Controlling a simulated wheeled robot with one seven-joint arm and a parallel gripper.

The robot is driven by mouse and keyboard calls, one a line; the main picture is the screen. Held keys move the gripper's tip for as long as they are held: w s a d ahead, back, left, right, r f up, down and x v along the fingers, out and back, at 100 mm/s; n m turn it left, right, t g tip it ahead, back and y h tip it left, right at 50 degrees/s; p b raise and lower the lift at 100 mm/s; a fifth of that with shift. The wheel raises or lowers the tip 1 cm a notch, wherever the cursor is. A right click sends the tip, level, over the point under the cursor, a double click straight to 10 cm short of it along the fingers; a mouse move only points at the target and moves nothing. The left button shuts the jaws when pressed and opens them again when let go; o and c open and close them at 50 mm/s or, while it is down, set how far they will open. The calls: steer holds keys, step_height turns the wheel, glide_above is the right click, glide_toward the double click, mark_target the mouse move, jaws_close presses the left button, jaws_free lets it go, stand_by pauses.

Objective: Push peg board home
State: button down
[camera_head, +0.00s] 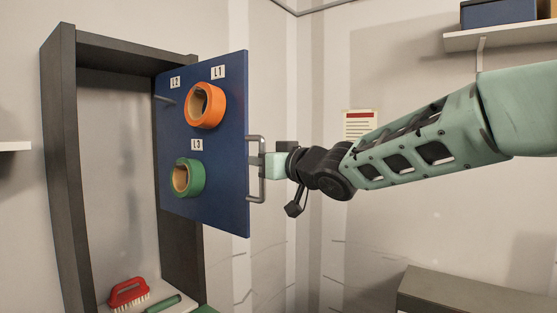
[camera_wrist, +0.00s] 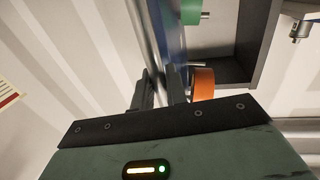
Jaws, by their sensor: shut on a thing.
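The blue peg board (camera_head: 225,200) stands out from a dark open cabinet frame (camera_head: 64,150), at an angle to it. It carries an orange roll (camera_head: 217,104) by label L1 and a green roll (camera_head: 196,177) below label L3. A bare peg (camera_head: 165,99) shows by L2. My gripper (camera_head: 257,162) is shut on the grey bar handle (camera_head: 262,190) at the board's right edge. In the wrist view my fingers (camera_wrist: 160,88) close around the handle bar (camera_wrist: 142,38), beside the board's thin blue edge. The orange roll (camera_wrist: 203,82) also shows there. The finger contact is partly hidden.
A red brush (camera_head: 128,291) and a green-handled tool (camera_head: 163,304) lie at the cabinet's bottom. A grey box-like surface (camera_head: 465,295) is at lower right. A wall shelf (camera_head: 500,36) holds boxes at upper right. The cabinet's inside looks clear above the brush.

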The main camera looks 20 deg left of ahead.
stand_by(0.3)
steer(key=c, duration=1.5)
jaws_free()
steer(key=b+v, duration=0.6)
steer(key=v, duration=1.1)
steer(key=shift+b, duration=0.3)
steer(key=shift+s+d, duration=0.1)
steer(key=shift+s, duration=0.05)
